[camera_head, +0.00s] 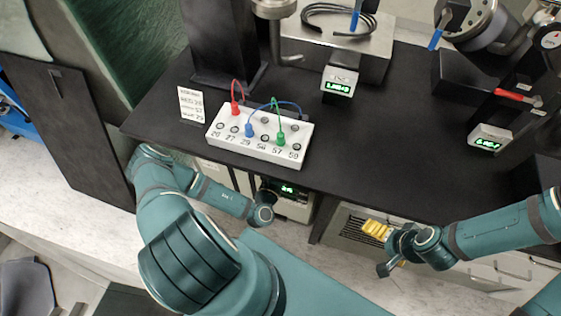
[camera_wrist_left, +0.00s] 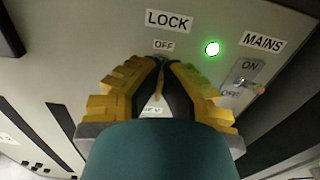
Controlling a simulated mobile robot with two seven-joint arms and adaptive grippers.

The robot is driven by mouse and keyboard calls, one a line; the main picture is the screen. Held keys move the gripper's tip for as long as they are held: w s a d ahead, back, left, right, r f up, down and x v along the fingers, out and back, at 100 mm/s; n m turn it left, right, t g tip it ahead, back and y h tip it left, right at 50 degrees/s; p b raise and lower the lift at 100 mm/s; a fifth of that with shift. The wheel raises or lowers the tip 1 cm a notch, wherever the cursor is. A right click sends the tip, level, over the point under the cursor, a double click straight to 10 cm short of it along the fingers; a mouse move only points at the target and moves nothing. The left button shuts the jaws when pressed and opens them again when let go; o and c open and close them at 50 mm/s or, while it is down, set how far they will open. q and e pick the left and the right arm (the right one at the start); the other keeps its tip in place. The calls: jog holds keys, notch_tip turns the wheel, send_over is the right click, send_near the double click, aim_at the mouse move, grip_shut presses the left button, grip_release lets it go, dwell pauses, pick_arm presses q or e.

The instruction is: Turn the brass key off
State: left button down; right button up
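In the left wrist view, my left gripper (camera_wrist_left: 160,62) is at a grey panel, below the LOCK label (camera_wrist_left: 169,20) and the OFF label (camera_wrist_left: 164,45). Its yellow fingers converge at the tips. A thin piece of the brass key (camera_wrist_left: 158,86) shows between the dark finger pads, and the gripper appears shut on it. The key's head and exact angle are mostly hidden. In the head view my left arm reaches the bench front, and its fingers are hidden there. My right gripper (camera_head: 376,230) is in front of the bench at the right, away from the key; its finger opening is unclear.
The panel has a lit green lamp (camera_wrist_left: 212,48) and a MAINS toggle switch (camera_wrist_left: 246,84) right of the fingers. A unit with a green display (camera_head: 288,189) sits under the black bench (camera_head: 385,150). A white terminal box (camera_head: 222,138) with coloured leads stands on top.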

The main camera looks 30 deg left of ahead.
pick_arm(q)
jog(key=c, duration=1.2)
grip_release()
jog(key=v, duration=1.2)
jog(key=x, duration=1.2)
jog(key=shift+w, duration=0.15)
jog(key=shift+f+m+b, duration=0.1)
jog(key=shift+m+b, duration=0.2)
jog(key=shift+b, duration=0.15)
